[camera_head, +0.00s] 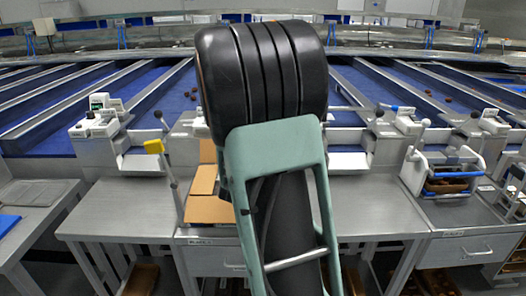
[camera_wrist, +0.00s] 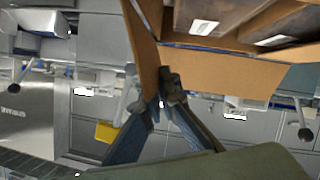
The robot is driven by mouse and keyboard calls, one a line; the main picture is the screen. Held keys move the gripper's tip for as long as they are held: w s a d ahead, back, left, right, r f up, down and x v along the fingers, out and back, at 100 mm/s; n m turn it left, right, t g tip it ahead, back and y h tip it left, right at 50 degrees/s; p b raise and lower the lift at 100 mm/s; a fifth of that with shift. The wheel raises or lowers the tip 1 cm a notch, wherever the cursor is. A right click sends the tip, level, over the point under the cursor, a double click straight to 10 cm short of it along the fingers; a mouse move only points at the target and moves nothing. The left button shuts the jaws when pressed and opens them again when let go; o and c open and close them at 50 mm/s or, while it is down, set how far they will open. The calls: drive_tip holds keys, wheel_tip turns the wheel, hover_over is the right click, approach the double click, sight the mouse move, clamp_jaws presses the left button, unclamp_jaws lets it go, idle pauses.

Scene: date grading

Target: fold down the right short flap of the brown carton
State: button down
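The brown carton (camera_head: 207,210) stands on the grey bench in the head view, mostly hidden behind my arm; parts of its flaps show left of the arm. In the wrist view the carton's flaps show as one narrow upright flap (camera_wrist: 143,45) and one long flap (camera_wrist: 225,70). Dark brown contents with white labels (camera_wrist: 203,24) lie inside the carton beyond the long flap. My gripper (camera_wrist: 169,86) has its fingertips together, close to the corner between these two flaps. I cannot tell whether it touches either. My gripper is hidden in the head view.
A blue-handled rack (camera_head: 447,170) stands at the right. The grey bench (camera_head: 125,210) has bare room left of the carton. Blue lanes run behind.

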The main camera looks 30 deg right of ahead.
drive_tip(key=a+n+h+p, duration=0.1)
drive_tip(key=w+n+p, duration=0.1)
drive_tip(key=p, duration=0.1)
drive_tip(key=shift+a+f+n+h, duration=0.3)
drive_tip(key=shift+a+f+h, duration=0.05)
drive_tip(key=shift+a+h, duration=0.05)
drive_tip(key=shift+w+a+f+n+g+h+p, duration=0.15)
drive_tip(key=shift+w+a+f+n+h+p, duration=0.25)
drive_tip(key=shift+n, duration=0.35)
drive_tip(key=shift+w+a+f+n+g+h+p, duration=0.15)
drive_tip(key=shift+f+n+h+p, duration=0.3)
drive_tip(key=shift+n, duration=0.3)
drive_tip(key=shift+s+f, duration=0.1)
drive_tip(key=c, duration=2.6)
unclamp_jaws()
drive_tip(key=shift+c, duration=0.2)
drive_tip(key=o, duration=0.4)
drive_tip(key=shift+o, duration=0.2)
drive_tip(key=v, duration=1.2)
